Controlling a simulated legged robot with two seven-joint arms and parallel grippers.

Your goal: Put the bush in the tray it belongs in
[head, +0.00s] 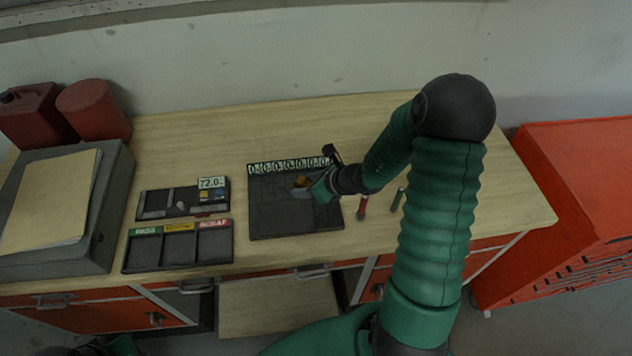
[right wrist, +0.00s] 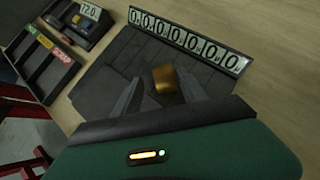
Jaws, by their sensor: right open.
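The bush (head: 301,181) is a small brass-coloured piece on the dark gauge tray. It shows larger in the right wrist view (right wrist: 165,79). My right gripper (head: 312,188) is low over the tray beside the bush. Its two fingers (right wrist: 157,92) are apart, with the bush just beyond and between their tips; contact cannot be told. A dark sorting tray (head: 177,266) with three compartments stands to the left, labelled green (head: 146,231), yellow (head: 180,227) and red (head: 213,223). Its compartments look empty. My left gripper is not in view.
The gauge tray (head: 265,236) has a row of "0" labels (head: 288,165) along its back. A smaller tray (head: 153,213) with a "72.0" display (head: 211,183) lies behind the sorting tray. A red tool (head: 362,207) and a green tool (head: 398,199) stand on the right.

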